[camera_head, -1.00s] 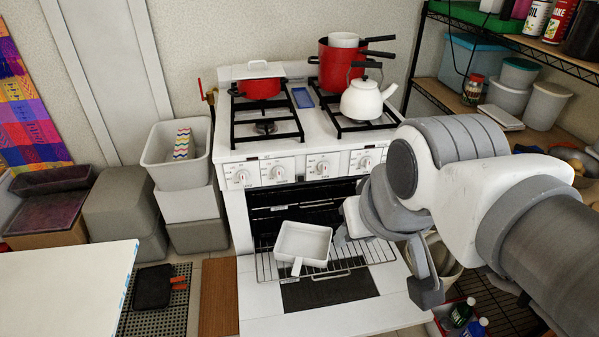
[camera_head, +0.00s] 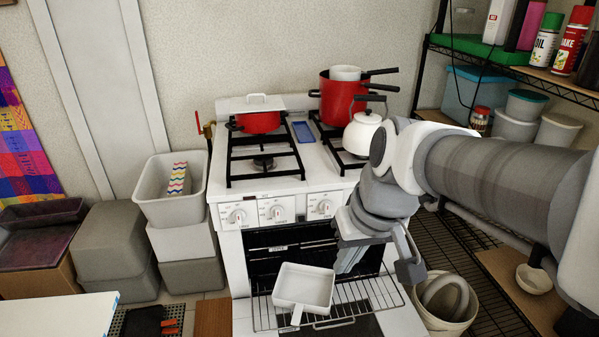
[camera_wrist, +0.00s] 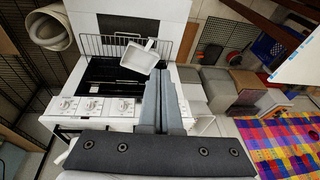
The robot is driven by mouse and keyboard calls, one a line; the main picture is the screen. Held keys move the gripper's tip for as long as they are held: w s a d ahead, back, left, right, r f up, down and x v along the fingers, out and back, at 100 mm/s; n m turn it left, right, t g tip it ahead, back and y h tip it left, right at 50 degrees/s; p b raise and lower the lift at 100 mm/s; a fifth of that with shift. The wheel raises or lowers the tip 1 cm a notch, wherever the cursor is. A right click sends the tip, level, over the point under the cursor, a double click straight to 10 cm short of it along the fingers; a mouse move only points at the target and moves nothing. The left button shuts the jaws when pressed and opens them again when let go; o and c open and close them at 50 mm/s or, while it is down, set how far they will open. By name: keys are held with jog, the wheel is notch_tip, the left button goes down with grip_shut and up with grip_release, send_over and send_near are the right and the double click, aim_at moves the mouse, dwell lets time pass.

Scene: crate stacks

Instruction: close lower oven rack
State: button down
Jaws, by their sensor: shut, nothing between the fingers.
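The lower oven rack (camera_head: 352,312) is a wire rack that sticks out of the open oven (camera_head: 290,252) over the lowered oven door (camera_head: 405,322). A white square pan (camera_head: 304,287) with a short handle rests on it. In the wrist view the rack (camera_wrist: 98,45) and the pan (camera_wrist: 140,56) show beyond my fingers. My gripper (camera_head: 350,262) is in front of the oven's right side, above the rack's right part. Its fingers (camera_wrist: 167,88) are together and empty. I cannot tell whether they touch the rack. My arm hides the stove's right front.
Red pots (camera_head: 342,95) and a white kettle (camera_head: 362,133) stand on the stove top. Grey bins (camera_head: 112,245) stand left of the oven. A white bucket (camera_head: 443,305) is on the floor to its right, near a wire shelf (camera_head: 440,240). A white tabletop (camera_head: 60,315) is at lower left.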

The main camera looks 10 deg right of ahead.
jog(key=w+d+f+m+t+y+b, duration=0.1)
jog(key=w+d+f+m+y+b, duration=0.25)
jog(key=f, duration=0.85)
jog(key=w+d+f+t+y+b, duration=0.1)
jog(key=w+d+f+y+b, duration=0.25)
jog(key=w+f, duration=0.55)
jog(key=w+d+f+m+t+y+b, duration=0.1)
jog(key=w+d+f+m+y+b, duration=0.2)
jog(key=f, duration=1.1)
jog(key=s+d+f+m+t+h+b, duration=0.25)
jog(key=d+f+m+t+h, duration=0.2)
jog(key=f, duration=0.55)
jog(key=s+d+f+m+t+h+b, duration=0.1)
jog(key=d+f+m+t+h+b, duration=0.3)
jog(key=f, duration=0.7)
jog(key=s+d+f+m+t+h+b, duration=0.1)
jog(key=d+f+m+t+h+b, duration=0.15)
jog(key=d+f, duration=0.55)
jog(key=w+a+f+m+b, duration=0.1)
jog(key=w+b, duration=0.3)
jog(key=w, duration=0.9)
jog(key=shift+w+a+f+t, duration=0.3)
jog(key=shift+f+t, duration=0.1)
jog(key=shift+f, duration=0.15)
